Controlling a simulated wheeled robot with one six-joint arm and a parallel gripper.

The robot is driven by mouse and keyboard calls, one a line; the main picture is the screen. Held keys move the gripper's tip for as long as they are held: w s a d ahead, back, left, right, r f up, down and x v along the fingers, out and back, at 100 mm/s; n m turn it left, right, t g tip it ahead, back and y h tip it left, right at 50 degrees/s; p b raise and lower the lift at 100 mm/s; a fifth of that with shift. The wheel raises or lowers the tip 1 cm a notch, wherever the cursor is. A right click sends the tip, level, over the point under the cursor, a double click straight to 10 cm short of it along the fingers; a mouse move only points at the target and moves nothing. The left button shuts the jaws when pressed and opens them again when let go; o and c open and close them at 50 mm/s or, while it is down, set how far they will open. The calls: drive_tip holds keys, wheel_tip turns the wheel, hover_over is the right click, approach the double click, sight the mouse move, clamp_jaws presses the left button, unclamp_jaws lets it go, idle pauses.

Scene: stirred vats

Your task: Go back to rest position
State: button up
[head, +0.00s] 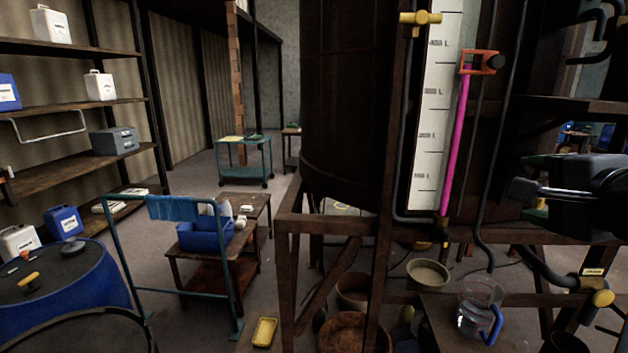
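A dark, jointed shape (590,190) reaches in from the right edge, in front of the vat's frame. It looks like part of my arm with my gripper (524,190) pointing left. I see no object clearly held there, and the finger gap does not show. The tall dark vat (340,100) stands behind, to the left, with a white litre scale (437,110) and a magenta-filled sight tube (455,145). A glass jug (478,308) with a blue handle stands upright on a low ledge below, apart from the dark shape.
The vat's rusty frame (335,222) and hanging black hoses crowd the right half. A yellow-handled valve (602,298) is at lower right. A teal rail (130,255), a blue drum (62,285) and shelves (75,50) stand left. Open floor (190,185) lies behind.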

drive_tip(key=w+a+f+n+g+y, duration=0.15)
drive_tip(key=a+f+n+g, duration=0.3)
drive_tip(key=f, duration=0.65)
drive_tip(key=w+a+f+n+g+y, duration=0.1)
drive_tip(key=w+a+f+n+g, duration=0.15)
drive_tip(key=a+f, duration=0.55)
drive_tip(key=s+a+f+n+g+h, duration=0.1)
drive_tip(key=s+a+f+n+g, duration=0.1)
drive_tip(key=f+n, duration=0.3)
drive_tip(key=s+a+f+n+g+h+b, duration=0.1)
drive_tip(key=s+f+n, duration=0.4)
drive_tip(key=f, duration=0.7)
drive_tip(key=shift+a+n+g, duration=0.3)
drive_tip(key=shift+a+g, duration=0.5)
drive_tip(key=shift+a, duration=0.25)
